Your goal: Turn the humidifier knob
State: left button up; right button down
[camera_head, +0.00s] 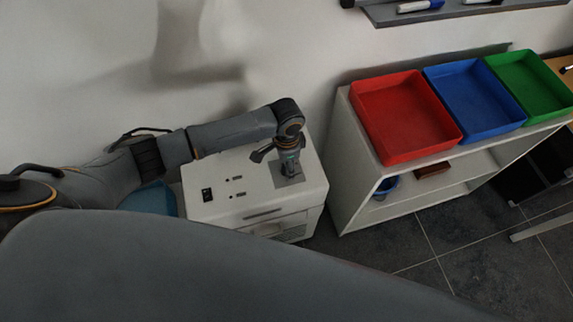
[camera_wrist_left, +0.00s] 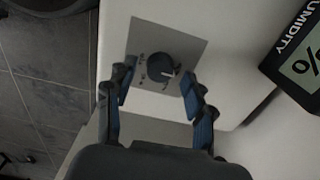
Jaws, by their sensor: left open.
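The humidifier (camera_head: 225,208) is a white box on the floor against the wall in the head view. Its knob (camera_wrist_left: 161,67) is a round black dial with a white pointer mark, set on a grey plate (camera_wrist_left: 190,47) in the left wrist view. In the head view my gripper covers the knob. My left gripper (camera_wrist_left: 157,90) is open, with its two blue-padded fingers apart at the near side of the knob, one toward each side of it. In the head view my left gripper (camera_head: 289,165) points down over the grey plate. My right gripper is not in view.
To the right, a white shelf (camera_head: 345,170) carries red (camera_head: 405,115), blue (camera_head: 474,97) and green (camera_head: 532,85) trays.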

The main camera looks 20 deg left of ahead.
pick_arm(q)
jog(key=shift+f, duration=0.55)
jog(key=c, duration=0.3)
grip_shut()
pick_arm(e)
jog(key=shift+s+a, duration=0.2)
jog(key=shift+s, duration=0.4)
